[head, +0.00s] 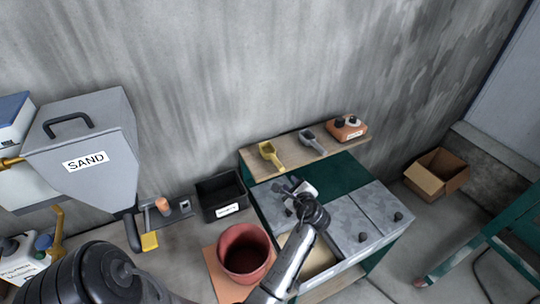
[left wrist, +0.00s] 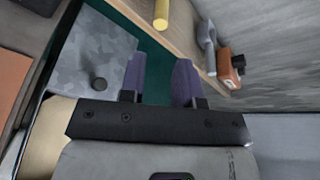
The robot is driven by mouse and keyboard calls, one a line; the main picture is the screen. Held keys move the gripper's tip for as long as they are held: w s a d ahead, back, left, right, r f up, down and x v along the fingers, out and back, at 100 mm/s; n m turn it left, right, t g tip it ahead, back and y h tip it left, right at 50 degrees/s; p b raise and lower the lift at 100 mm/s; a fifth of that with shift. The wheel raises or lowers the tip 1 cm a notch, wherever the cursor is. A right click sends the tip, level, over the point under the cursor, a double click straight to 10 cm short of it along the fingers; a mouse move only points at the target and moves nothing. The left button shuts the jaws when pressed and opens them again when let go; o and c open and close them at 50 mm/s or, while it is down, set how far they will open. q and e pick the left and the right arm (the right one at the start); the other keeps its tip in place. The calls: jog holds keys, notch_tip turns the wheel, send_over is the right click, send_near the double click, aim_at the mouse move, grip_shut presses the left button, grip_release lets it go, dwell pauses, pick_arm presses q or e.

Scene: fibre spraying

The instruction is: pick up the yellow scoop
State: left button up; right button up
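The yellow scoop (head: 269,155) lies on the wooden shelf (head: 300,155) at the back of the workbench, near the shelf's left end. Part of its yellow handle (left wrist: 161,14) shows at the top edge of the left wrist view; the rest is cut off. My left gripper (head: 296,188) is over the bench, in front of the shelf and apart from the scoop. In the left wrist view its two purple-grey fingers (left wrist: 160,72) stand apart with nothing between them. My right gripper is not in view.
A grey scoop (head: 312,140) and an orange box (head: 347,128) sit further right on the shelf. Grey lidded bins (head: 357,222) with black knobs fill the bench. A reddish bucket (head: 244,251) and a black bin (head: 222,195) stand left. A cardboard box (head: 436,174) lies right.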

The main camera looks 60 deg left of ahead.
aim_at(282, 169)
pick_arm(q)
jog(key=shift+m, duration=0.4)
jog(key=x, duration=1.4)
jog(key=shift+w+d+f+p, duration=0.1)
jog(key=shift+w+p, duration=0.05)
jog(key=shift+p, duration=0.25)
grip_shut()
